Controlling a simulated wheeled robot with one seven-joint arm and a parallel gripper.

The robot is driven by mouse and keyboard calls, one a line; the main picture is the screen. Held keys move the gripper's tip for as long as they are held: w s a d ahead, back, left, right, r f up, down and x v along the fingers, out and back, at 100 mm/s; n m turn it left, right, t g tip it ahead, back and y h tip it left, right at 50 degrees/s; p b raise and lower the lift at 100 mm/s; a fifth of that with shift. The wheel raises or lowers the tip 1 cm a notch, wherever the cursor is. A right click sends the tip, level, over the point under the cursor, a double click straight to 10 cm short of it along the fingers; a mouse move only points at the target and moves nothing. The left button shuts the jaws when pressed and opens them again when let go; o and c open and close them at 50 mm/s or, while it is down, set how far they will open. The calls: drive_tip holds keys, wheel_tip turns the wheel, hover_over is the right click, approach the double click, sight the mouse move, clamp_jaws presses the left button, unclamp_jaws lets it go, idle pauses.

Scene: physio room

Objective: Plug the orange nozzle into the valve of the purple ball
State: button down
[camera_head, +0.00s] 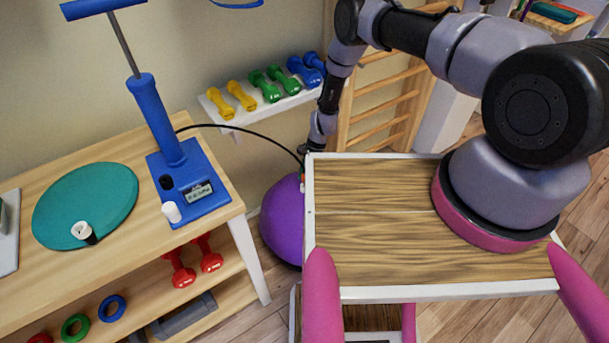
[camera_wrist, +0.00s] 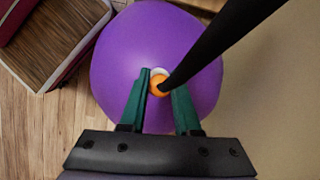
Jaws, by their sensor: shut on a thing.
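The purple ball (camera_head: 280,222) rests on the floor between the wooden table and my own wooden-topped base; the base hides its right side. It fills much of the wrist view (camera_wrist: 120,58). My gripper (camera_wrist: 161,86) is over the ball, its green fingers on both sides of the orange nozzle (camera_wrist: 158,87), shut on it. A black hose runs from the nozzle to the upper right. The white ring of the valve (camera_wrist: 158,71) shows just behind the nozzle, lined up with it. I cannot tell whether the nozzle is inside the valve. In the head view the fingers are mostly hidden.
A blue pump (camera_head: 185,185) stands on the wooden table (camera_head: 110,235), its black hose arching to my gripper. A teal disc (camera_head: 85,205) lies on that table. A wall shelf (camera_head: 255,112) with several dumbbells is behind the ball. Wooden wall bars (camera_head: 375,110) stand behind my arm.

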drive_tip(key=shift+f, duration=1.15)
idle(0.5)
drive_tip(key=c, duration=0.5)
unclamp_jaws()
drive_tip(key=shift+c, duration=0.2)
drive_tip(key=shift+r, duration=3.5)
drive_tip(key=shift+s, duration=0.1)
